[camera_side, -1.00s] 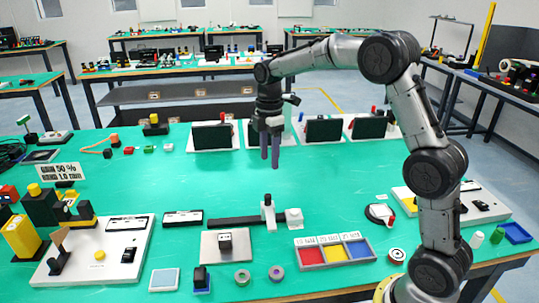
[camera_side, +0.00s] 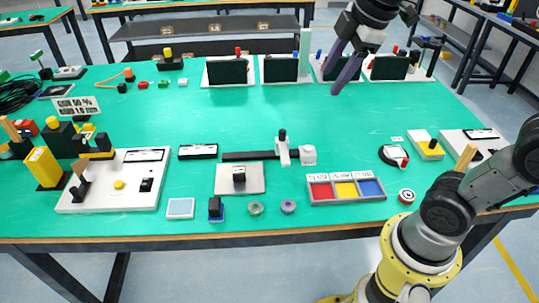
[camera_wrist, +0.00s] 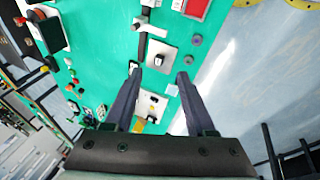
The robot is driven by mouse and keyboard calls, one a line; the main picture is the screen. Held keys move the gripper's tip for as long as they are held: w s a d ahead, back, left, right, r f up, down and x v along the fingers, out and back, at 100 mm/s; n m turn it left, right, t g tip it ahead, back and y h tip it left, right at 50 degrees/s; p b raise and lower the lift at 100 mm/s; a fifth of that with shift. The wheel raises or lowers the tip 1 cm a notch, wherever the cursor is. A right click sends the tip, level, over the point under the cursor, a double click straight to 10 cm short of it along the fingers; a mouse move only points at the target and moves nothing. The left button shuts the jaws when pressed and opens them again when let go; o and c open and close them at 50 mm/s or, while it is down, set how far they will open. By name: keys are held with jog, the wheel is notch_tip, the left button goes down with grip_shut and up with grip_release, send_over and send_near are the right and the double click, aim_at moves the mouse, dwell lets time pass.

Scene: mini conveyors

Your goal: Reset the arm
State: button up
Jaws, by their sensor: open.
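My gripper (camera_side: 346,73) is high over the back right part of the green table (camera_side: 250,120) in the side view. Its two dark fingers are apart with nothing between them. In the wrist view my gripper (camera_wrist: 158,75) is open and empty, with the table well below it. My arm leaves the top of the side view and its base shows at the lower right.
Mini conveyors with dark panels (camera_side: 285,68) line the table's back. A tray with red, yellow and blue compartments (camera_side: 346,199), a grey plate (camera_side: 222,178) and a white board (camera_side: 80,200) stand nearer. The table's middle is clear.

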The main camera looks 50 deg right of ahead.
jog(key=s+a+f+m+t, duration=0.1)
jog(key=s+f+m, duration=0.7)
jog(key=s+m, duration=0.2)
jog(key=shift+s+a+m, duration=0.25)
jog(key=shift+s+m, duration=0.05)
jog(key=shift+s, duration=0.5)
